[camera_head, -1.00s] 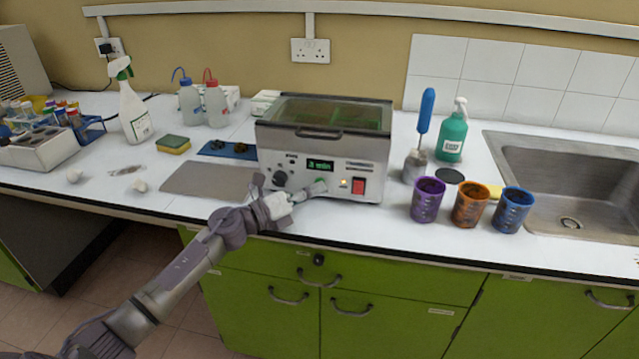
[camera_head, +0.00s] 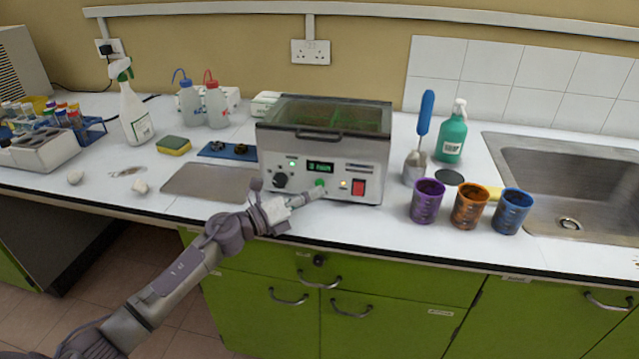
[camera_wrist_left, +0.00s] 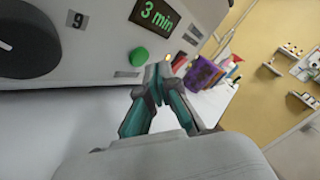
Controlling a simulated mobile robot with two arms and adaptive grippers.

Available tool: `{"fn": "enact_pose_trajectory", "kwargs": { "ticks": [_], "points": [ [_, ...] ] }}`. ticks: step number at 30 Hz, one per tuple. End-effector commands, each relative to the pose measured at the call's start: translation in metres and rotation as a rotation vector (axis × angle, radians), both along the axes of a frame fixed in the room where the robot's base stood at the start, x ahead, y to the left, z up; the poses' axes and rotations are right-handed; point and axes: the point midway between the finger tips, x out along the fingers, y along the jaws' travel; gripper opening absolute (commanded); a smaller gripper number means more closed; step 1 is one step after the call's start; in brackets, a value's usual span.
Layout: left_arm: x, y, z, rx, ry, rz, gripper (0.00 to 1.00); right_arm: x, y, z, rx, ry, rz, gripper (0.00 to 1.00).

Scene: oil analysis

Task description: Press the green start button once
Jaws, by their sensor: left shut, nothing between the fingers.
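The grey ultrasonic-type bath (camera_head: 345,165) stands on the bench with its lid shut. Its front panel carries the round green start button (camera_head: 320,183); the button also shows in the left wrist view (camera_wrist_left: 138,57). The display (camera_wrist_left: 157,15) reads "3 min" in the left wrist view. My left gripper (camera_head: 319,192) is shut and empty, with its tips just in front of and below the button in the head view. In the left wrist view its fingertips (camera_wrist_left: 159,72) are beside the button, apart from it. My right gripper is not in view.
A red switch (camera_head: 358,187) and a dark knob (camera_head: 280,180) flank the button on the panel. Purple (camera_head: 427,201), orange (camera_head: 469,206) and blue (camera_head: 511,211) cups stand to the right, near the sink (camera_head: 570,170). A flat grey plate (camera_head: 210,181) lies to the left.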

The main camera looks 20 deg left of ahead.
Motion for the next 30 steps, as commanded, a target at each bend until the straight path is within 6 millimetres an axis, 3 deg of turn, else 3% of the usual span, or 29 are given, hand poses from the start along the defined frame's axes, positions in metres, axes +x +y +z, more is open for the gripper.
{"fn": "enact_pose_trajectory", "kwargs": {
  "ticks": [8,21,30],
  "points": [
    [-0.004,-0.001,0.0,0.001,0.001,-0.002,0.0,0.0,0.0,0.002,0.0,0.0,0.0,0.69],
    [-0.044,-0.011,0.0,0.0,0.002,-0.002,0.0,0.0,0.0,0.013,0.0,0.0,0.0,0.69],
    [-0.049,-0.012,0.0,0.0,0.001,-0.001,0.0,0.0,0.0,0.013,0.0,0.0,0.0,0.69]
  ]
}}
